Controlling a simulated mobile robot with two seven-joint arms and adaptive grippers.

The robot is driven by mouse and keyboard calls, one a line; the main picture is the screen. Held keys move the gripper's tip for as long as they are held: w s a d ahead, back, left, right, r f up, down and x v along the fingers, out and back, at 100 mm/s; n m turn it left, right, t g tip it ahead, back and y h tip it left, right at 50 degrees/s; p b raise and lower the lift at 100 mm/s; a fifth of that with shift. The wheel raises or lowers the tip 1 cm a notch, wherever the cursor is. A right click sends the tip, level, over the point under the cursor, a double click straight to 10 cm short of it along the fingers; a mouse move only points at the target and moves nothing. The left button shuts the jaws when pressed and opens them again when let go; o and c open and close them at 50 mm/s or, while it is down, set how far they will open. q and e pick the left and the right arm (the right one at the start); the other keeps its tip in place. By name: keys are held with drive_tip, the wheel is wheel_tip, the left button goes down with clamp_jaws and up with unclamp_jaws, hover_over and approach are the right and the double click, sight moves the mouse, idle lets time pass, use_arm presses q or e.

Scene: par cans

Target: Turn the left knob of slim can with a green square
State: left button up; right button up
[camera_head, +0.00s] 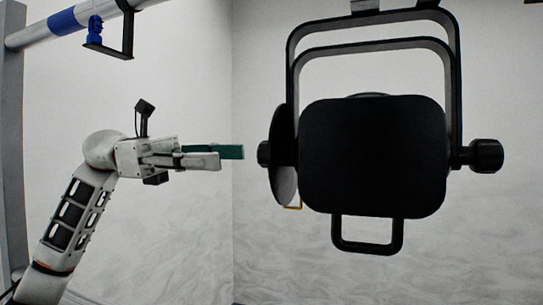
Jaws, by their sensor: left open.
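A black slim par can (372,155) hangs in a double black yoke in the right half of the head view, its flat back toward me. Its left knob (264,153) sticks out at the left side, beside a round disc (284,155). Its right knob (486,155) sticks out at the right side. I see no green square on the faces that show. My left gripper (232,156) points right toward the left knob, a small gap short of it. Its fingers, one pale and one green, are open and nothing shows between them. My right gripper is out of view.
A grey post (13,150) stands at the left edge. A black handle (367,248) hangs below the can. The space below is free.

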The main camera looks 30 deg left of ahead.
sight(257, 157)
use_arm(q)
drive_tip(key=p+x, duration=0.1)
drive_tip(key=x, duration=0.6)
drive_tip(key=shift+s+d+r, duration=0.1)
drive_tip(key=shift+s+d, duration=0.05)
drive_tip(key=shift+s, duration=0.05)
drive_tip(key=c, duration=1.1)
